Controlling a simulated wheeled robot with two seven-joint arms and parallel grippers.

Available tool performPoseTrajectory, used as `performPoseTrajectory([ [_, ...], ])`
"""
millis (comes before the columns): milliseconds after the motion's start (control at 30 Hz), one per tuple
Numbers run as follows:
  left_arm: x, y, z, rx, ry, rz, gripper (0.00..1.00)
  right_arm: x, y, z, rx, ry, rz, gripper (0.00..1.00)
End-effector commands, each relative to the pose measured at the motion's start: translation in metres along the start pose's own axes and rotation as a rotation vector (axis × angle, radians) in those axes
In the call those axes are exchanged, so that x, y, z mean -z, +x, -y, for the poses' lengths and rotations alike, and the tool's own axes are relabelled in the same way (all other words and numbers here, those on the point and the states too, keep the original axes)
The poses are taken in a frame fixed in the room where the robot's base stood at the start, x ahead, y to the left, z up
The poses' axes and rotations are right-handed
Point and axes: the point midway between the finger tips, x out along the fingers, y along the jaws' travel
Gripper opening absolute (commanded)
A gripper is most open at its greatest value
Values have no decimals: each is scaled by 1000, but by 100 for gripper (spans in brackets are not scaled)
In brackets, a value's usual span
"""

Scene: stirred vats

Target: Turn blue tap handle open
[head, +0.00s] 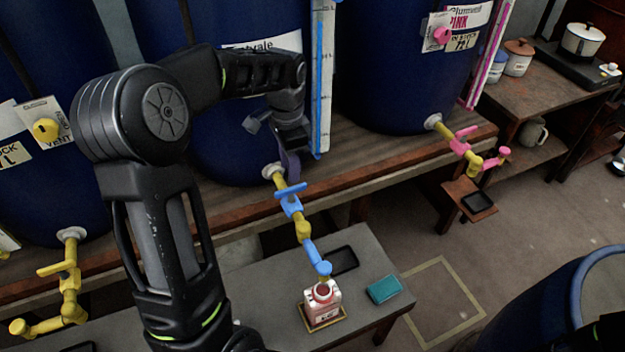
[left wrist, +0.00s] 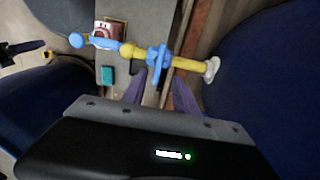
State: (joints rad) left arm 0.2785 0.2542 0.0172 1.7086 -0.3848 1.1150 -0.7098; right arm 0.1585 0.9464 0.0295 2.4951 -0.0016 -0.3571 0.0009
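The blue tap handle (head: 290,190) sits on a yellow tap (head: 274,172) that comes out of the middle blue vat (head: 232,150). Below it the tap ends in a blue spout (head: 318,258). In the left wrist view the blue handle (left wrist: 157,58) lies just beyond my left gripper's fingertips (left wrist: 161,75). The two fingers are apart with nothing held between them. In the head view my left gripper (head: 289,165) hangs just above the handle, close to the vat wall. Whether a finger touches the handle cannot be told. My right gripper is not clearly seen.
A pink-and-white jar (head: 322,302) stands under the spout on a grey bench (head: 372,245), beside a teal block (head: 384,290) and a black tray (head: 343,260). A yellow-handled tap (head: 66,270) is left, a pink-handled tap (head: 465,150) right. A wooden shelf edge runs below the vats.

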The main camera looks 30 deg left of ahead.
Motion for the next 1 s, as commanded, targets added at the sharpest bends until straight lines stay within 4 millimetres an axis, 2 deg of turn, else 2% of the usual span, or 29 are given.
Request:
performPoseTrajectory([
  [233, 0, 2, -1, -1, -1, 0, 35, 0, -1, 0, 0, 0, 0, 45],
  [367, 0, 10, -1, -2, -1, 0, 35, 0, -1, 0, 0, 0, 0, 45],
  [800, 0, 72, -1, -4, -2, 1, 35, 0, -4, 1, 0, 1, 1, 45],
  [1000, 1, 80, -1, -1, -1, -1, 35, 0, -4, 1, 0, 1, 1, 45],
])
